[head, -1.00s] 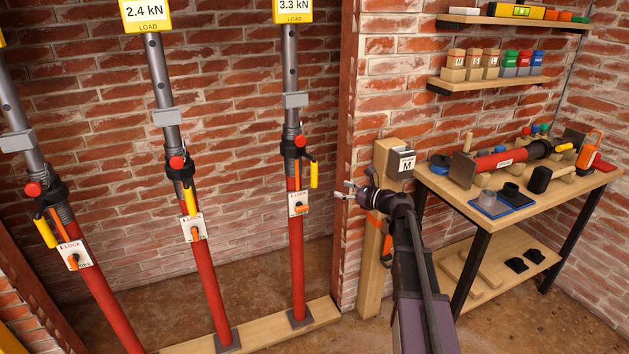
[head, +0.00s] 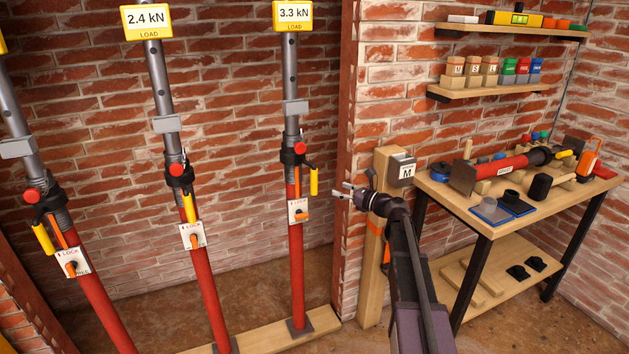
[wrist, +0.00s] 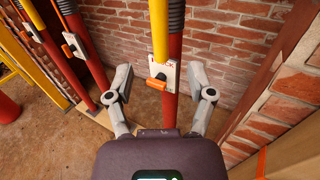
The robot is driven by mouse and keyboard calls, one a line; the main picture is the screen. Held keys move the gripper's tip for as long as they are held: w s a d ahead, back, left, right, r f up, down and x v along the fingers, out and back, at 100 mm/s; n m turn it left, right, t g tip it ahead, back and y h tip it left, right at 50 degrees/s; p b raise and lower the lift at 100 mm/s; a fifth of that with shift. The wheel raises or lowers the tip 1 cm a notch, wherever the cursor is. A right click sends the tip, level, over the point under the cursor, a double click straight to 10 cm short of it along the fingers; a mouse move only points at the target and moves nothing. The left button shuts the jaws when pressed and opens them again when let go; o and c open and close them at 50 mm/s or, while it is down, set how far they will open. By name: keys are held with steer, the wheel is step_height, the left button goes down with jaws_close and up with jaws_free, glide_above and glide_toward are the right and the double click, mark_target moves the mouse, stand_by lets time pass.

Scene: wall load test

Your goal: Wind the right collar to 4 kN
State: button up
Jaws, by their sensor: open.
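The right prop (head: 296,255) stands upright, red below and grey above, and its load display (head: 292,15) reads 3.3 kN. Its dark collar (head: 289,157) carries a red knob (head: 300,148) and a hanging yellow handle (head: 314,182). Below is a white lock plate (head: 298,210); in the wrist view the plate (wrist: 171,73) has an orange lever (wrist: 156,83) lying sideways. A yellow handle (wrist: 160,30) hangs above it there. My gripper (head: 344,190) is open and empty, right of the prop in the head view. In the wrist view its fingers (wrist: 160,84) are spread either side of the prop, apparently without contact.
The middle prop's display (head: 147,20) reads 2.4 kN; another prop (head: 104,310) leans at left. A brick pier edge (head: 345,240) and wooden post (head: 372,290) stand close to my arm. A workbench (head: 470,205) with parts is at right.

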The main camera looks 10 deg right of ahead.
mark_target(315, 179)
steer(key=x, duration=1.1)
steer(key=shift+a, duration=0.1)
jaws_close()
steer(key=shift+w, duration=0.1)
